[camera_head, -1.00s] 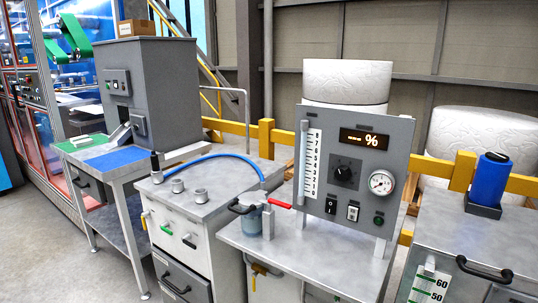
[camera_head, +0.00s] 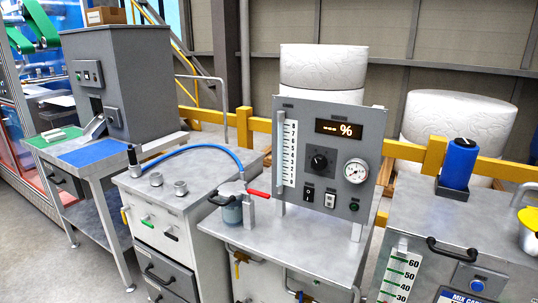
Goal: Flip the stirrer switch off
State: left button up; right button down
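A grey upright control panel (camera_head: 285,140) stands on a metal bench in the middle of the view. Low on it are a black rocker switch (camera_head: 308,195) and a lighter rocker switch (camera_head: 330,198), with a green round button (camera_head: 354,206) to their right. The labels are too small to read, so I cannot tell which is the stirrer switch or how either is set. Neither of my grippers is in view.
A jar (camera_head: 232,212) with a red-handled clamp (camera_head: 258,193) stands at the bench's left. A blue hose (camera_head: 205,147) runs to the left cabinet. A blue cylinder (camera_head: 459,163) stands on the right tank unit (camera_head: 420,215). Yellow rails (camera_head: 400,150) run behind.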

aim_at(330, 198)
jog(key=i+l+z, duration=0.25)
jog(key=z, duration=0.15)
jog(key=i+l+z, duration=0.1)
jog(key=i+z, duration=0.65)
